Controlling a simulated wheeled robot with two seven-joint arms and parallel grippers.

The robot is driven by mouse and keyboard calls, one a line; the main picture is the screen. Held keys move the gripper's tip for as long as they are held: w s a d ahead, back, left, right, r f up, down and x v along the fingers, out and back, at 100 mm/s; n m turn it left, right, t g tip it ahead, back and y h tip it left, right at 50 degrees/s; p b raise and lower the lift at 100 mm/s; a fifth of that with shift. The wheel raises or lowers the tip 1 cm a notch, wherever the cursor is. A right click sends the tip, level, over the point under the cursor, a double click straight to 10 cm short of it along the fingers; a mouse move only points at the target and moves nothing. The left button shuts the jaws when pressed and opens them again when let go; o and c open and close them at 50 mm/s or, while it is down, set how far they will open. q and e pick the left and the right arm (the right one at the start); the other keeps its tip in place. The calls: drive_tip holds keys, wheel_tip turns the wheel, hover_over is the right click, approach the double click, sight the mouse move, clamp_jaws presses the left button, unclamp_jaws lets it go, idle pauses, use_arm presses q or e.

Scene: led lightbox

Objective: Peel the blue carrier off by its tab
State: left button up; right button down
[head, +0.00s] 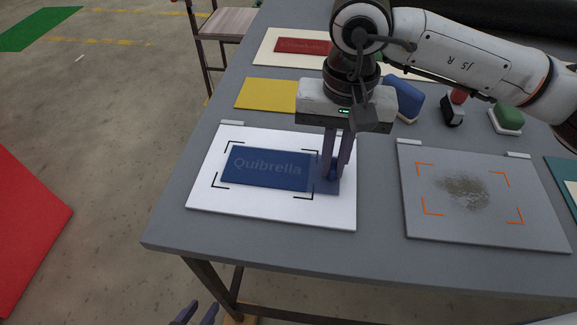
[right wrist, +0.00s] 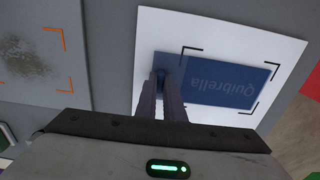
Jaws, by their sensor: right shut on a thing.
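The blue carrier (head: 268,169), marked "Quibrella", lies flat on a white board (head: 240,209) inside black corner marks. Its tab (head: 328,187) is at the carrier's right end in the head view. My right gripper (head: 333,176) points down and is shut on the tab, its fingers partly hiding it. In the right wrist view, the fingers (right wrist: 162,76) meet at the tab end, and the carrier (right wrist: 230,81) looks flat beside them. My left gripper (head: 198,314) shows only as two fingertips at the bottom edge, apart and empty, away from the board.
A grey board (head: 480,235) with orange corner marks and a dark speckled patch lies to the right. Behind are a yellow sheet (head: 265,94), a blue-topped block (head: 408,101), a green-topped block (head: 507,119) and a red-labelled board (head: 268,46). Bare grey table (head: 376,245) separates the boards.

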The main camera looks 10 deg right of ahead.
drive_tip(key=shift+s+f, duration=0.1)
drive_tip(key=shift+f, duration=0.05)
drive_tip(key=shift+r+p, duration=0.3)
drive_tip(key=shift+r, duration=0.6)
wheel_tip(320, 180, up, 13)
drive_tip(key=a+p, duration=0.2)
drive_tip(key=p, duration=0.3)
drive_tip(key=shift+w, duration=0.4)
idle(0.4)
idle(0.3)
